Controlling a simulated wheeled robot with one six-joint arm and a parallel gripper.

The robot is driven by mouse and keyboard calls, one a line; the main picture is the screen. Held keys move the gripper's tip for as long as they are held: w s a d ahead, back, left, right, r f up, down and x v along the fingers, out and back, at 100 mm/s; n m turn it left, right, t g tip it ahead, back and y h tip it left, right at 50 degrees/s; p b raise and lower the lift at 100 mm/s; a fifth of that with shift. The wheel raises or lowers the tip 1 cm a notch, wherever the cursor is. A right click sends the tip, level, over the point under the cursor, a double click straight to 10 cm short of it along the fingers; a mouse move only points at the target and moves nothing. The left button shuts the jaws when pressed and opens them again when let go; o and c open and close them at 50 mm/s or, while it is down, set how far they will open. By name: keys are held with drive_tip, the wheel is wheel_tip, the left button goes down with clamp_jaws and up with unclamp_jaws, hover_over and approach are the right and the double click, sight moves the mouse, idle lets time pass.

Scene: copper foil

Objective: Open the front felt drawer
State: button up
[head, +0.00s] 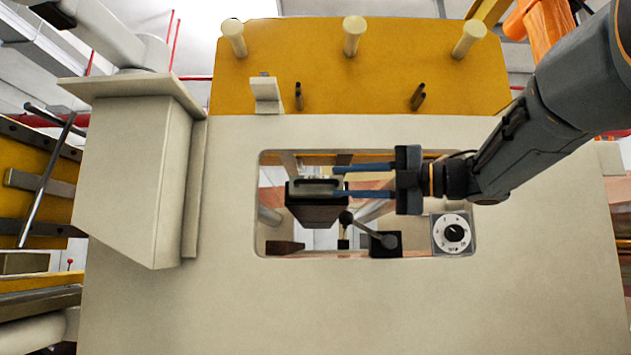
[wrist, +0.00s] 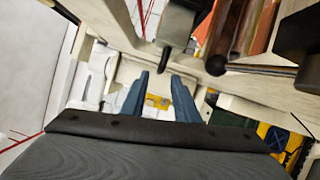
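A small dark box (head: 318,213), which looks like the felt drawer, sits in the window of a cream panel. I cannot tell how far the drawer is pulled out. My gripper (head: 335,181) reaches in from the right with two blue fingers spread apart. Their tips are at the drawer's right side in the picture; I cannot tell whether they touch it. A dark grey block (wrist: 178,22), possibly the drawer, is above the tips there.
A ball-ended lever (head: 365,229) on a black base stands just below my gripper; its ball also shows in the wrist view (wrist: 216,65). A dial (head: 453,233) sits at the window's lower right. The cream panel (head: 330,300) surrounds the window closely. A cream box (head: 147,175) juts out left.

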sight(321, 181)
drive_tip(key=p+x, duration=0.3)
drive_tip(key=x, duration=0.4)
drive_tip(key=shift+a, duration=0.25)
clamp_jaws()
